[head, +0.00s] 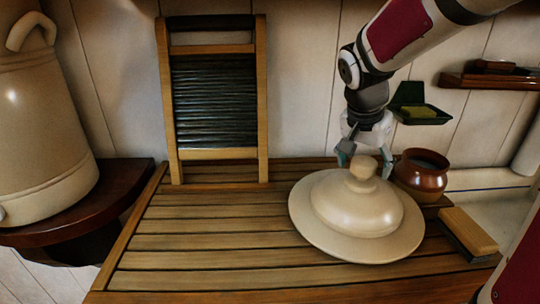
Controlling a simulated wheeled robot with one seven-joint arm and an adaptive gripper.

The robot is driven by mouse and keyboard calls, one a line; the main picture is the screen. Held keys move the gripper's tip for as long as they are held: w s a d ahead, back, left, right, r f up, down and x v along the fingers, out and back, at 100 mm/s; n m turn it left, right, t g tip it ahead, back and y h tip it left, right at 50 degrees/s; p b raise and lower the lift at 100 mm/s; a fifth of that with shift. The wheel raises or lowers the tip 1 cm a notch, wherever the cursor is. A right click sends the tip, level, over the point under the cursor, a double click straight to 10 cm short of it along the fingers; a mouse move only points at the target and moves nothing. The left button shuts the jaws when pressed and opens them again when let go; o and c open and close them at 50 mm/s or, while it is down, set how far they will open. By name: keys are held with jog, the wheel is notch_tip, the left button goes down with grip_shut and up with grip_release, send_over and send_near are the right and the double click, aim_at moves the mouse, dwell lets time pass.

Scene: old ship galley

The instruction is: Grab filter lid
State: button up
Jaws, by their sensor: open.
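The filter lid (355,215) is a cream, wide-brimmed dome with a round knob on top. It lies on the slatted wooden board, right of its middle. My gripper (365,155) points down just above and behind the knob, with its fingers apart. One fingertip is on the left of the knob and the other on its right in the picture. The knob hides part of the fingers, and I cannot tell whether they touch it.
A brown glazed pot (422,180) stands close to the lid's right, and a brush (468,233) lies at the right edge. A washboard (213,110) leans at the back. A large cream vessel (45,125) stands left. The slatted board (210,240) is clear at left.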

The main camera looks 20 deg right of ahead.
grip_shut()
dwell(0.3)
jog(key=shift+r, duration=0.15)
